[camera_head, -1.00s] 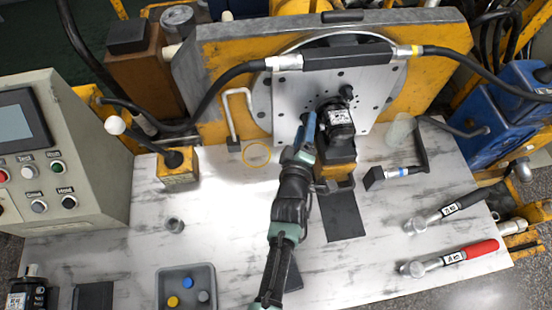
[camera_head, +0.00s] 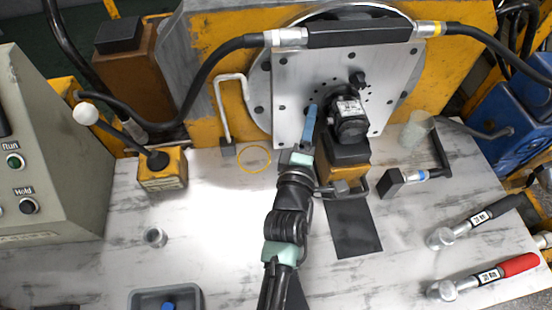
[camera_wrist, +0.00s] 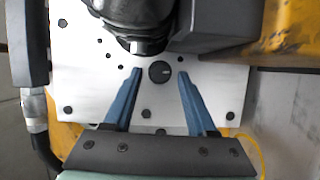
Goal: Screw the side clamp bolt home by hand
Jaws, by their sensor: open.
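The motor (camera_head: 349,122) is dark with a white label and sits against the grey mounting plate (camera_head: 290,85). It also shows at the top of the wrist view (camera_wrist: 130,20). My gripper (camera_head: 311,108) is at the plate just left of the motor; only one blue finger shows clearly in the head view. In the wrist view my gripper (camera_wrist: 160,73) has its two blue fingers apart. A dark round bolt head (camera_wrist: 159,71) shows between the fingertips, with a gap on each side. Another black bolt (camera_head: 357,79) stands out of the plate at the motor's upper right.
A black hose with metal ends (camera_head: 289,37) crosses above the plate. A bent white rod (camera_head: 221,110) stands at left, near a yellow ring (camera_head: 254,158) on the table. Two torque wrenches (camera_head: 484,278) (camera_head: 482,216) lie at right. A grey tray (camera_head: 190,295) is at front.

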